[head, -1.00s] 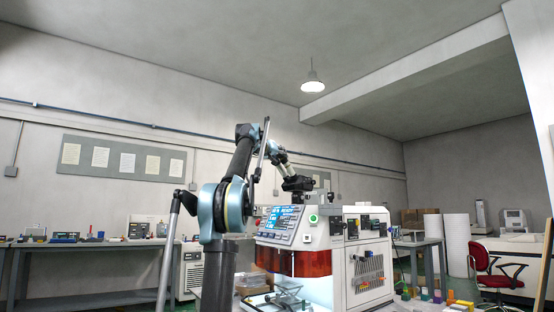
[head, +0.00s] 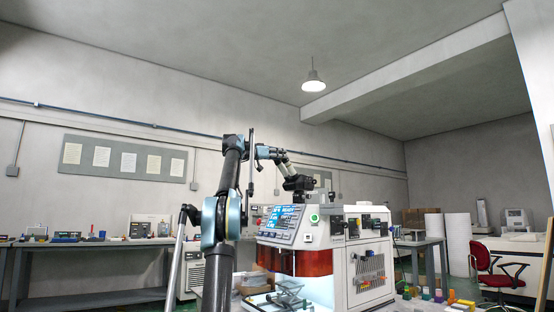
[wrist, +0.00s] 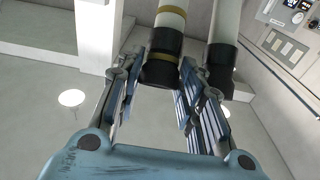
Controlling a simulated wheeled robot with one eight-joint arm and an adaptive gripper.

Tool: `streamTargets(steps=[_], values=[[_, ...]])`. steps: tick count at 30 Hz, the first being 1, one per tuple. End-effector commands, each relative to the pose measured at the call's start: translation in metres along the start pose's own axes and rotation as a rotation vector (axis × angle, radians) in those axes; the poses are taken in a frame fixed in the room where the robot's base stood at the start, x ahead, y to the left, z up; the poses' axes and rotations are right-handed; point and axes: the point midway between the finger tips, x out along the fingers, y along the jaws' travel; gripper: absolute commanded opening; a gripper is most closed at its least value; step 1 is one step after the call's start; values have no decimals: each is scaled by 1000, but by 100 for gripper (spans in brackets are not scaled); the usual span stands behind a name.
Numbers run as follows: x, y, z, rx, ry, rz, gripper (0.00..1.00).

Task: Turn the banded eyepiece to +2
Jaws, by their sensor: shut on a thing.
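The banded eyepiece (wrist: 164,45) shows at the top centre of the wrist view, a white tube with gold bands around a black end. My gripper (wrist: 160,92) has one finger on each side of it and is shut on it. A second eyepiece (wrist: 222,55), white with a black end and no gold band in sight, hangs just right of the right finger. In the head view my gripper (head: 298,184) is above the top of the white machine (head: 370,262). The eyepieces are too small to make out there. I cannot read any scale marks.
The machine has a lit blue screen (head: 282,218) and a red window (head: 312,262). Small coloured blocks (head: 430,294) lie at its lower right. A grey bench (head: 90,245) with equipment stands at left. A red chair (head: 489,262) is at right. The air above the machine is open.

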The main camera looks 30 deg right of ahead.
Motion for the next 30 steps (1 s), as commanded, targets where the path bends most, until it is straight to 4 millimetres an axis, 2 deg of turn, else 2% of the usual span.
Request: streamTargets(steps=[30], values=[[-1, -5, 0, 87, -1, 120, 10]])
